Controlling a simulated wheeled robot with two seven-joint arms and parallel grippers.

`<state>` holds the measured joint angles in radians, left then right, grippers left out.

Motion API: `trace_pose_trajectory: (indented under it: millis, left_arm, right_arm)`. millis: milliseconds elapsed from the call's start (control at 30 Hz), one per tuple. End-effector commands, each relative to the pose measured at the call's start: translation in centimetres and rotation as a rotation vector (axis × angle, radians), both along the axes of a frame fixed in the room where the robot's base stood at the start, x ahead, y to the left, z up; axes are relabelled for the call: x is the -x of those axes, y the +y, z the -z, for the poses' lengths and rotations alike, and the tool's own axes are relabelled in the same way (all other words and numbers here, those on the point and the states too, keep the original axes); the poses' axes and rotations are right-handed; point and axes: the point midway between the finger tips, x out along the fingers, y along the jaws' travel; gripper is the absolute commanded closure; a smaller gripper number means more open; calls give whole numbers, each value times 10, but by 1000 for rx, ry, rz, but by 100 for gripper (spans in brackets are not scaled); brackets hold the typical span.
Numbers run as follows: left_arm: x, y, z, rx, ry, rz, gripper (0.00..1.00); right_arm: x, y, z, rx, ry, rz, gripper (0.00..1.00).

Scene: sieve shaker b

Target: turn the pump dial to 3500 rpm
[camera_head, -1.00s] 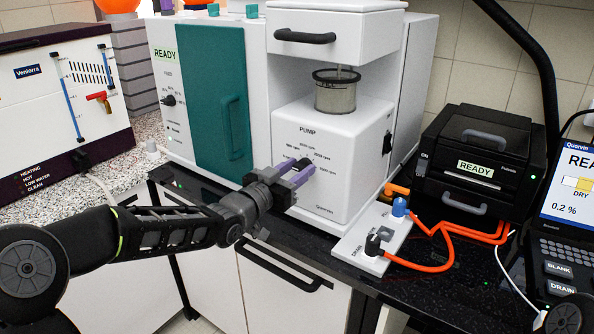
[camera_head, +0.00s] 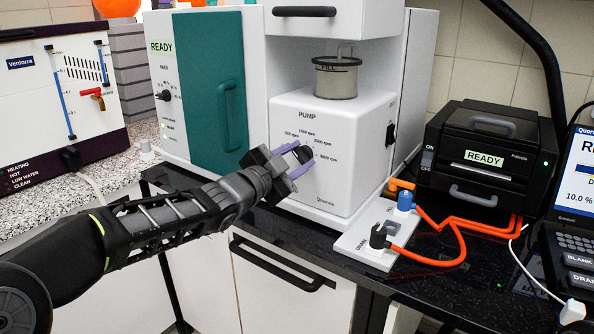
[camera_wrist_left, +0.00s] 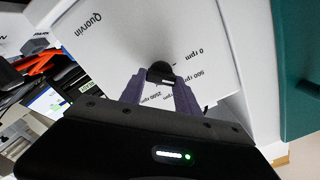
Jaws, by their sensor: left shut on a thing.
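The pump (camera_head: 350,190) is a white housing marked PUMP, with printed rpm labels around a small black dial (camera_head: 302,154). My left gripper (camera_head: 304,157), with purple fingers, comes from the lower left and is shut on the dial, one finger on each side. The dial also shows between the fingertips in the left wrist view (camera_wrist_left: 160,72). Some labels show beside it there, partly hidden by the fingers. I cannot tell exactly which label the dial's mark points to. My right gripper is not in view.
A clear lidded cup (camera_head: 336,78) stands on the pump housing. A teal door (camera_head: 213,100) is to the left. A screen (camera_head: 580,180) is far right.

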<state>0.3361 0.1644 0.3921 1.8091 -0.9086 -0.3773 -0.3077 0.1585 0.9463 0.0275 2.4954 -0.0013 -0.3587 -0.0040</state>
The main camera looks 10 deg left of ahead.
Motion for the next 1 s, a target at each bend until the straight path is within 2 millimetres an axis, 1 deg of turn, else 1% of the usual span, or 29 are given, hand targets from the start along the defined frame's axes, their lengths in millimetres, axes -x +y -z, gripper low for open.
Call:
trace_pose_trajectory:
  millis: [33,300,1000]
  left_arm:
    - [0,-1,4,-42,-19,1,100]
    - [0,-1,5,-280,-112,-1,100]
    - [1,-2,7,-897,-357,0,100]
  right_arm:
    - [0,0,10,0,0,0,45]
    - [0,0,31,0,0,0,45]
    - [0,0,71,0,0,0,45]
